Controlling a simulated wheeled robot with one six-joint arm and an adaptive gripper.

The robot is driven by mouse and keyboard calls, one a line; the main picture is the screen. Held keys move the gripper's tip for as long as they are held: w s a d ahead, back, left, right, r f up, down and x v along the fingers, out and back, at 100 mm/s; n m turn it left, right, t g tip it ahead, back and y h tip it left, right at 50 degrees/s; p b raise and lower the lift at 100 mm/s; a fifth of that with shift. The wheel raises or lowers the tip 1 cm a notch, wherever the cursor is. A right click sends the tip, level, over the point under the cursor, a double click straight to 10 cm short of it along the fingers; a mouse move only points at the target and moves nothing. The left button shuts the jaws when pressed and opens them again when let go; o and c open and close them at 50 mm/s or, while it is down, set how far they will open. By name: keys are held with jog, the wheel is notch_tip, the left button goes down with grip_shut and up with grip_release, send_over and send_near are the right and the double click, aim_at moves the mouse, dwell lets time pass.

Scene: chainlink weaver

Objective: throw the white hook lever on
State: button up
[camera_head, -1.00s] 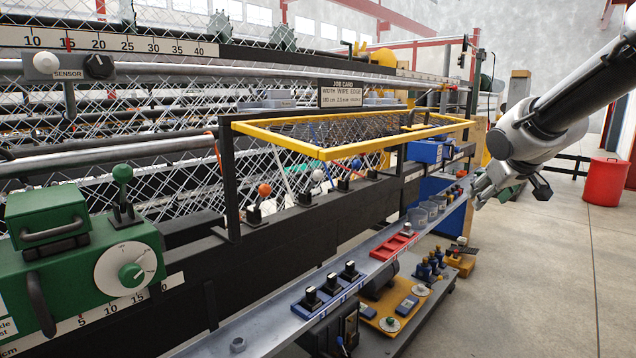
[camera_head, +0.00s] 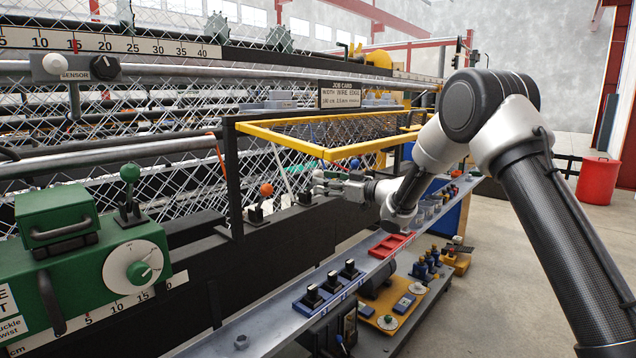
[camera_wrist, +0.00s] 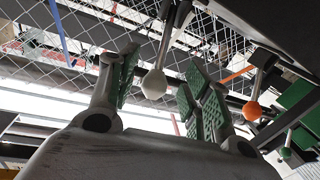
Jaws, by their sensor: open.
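In the head view my gripper (camera_head: 328,184) is at the black rail under the yellow frame and covers most of the white lever.
An orange-knobbed lever (camera_head: 266,190) stands just left of my gripper; its orange ball (camera_wrist: 252,110) is beside the right finger in the wrist view. A yellow guard frame (camera_head: 330,152) hangs above. A grey shelf with a red tray (camera_head: 392,246) runs below.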

aim_at(312, 185)
jog(key=shift+x, duration=1.5)
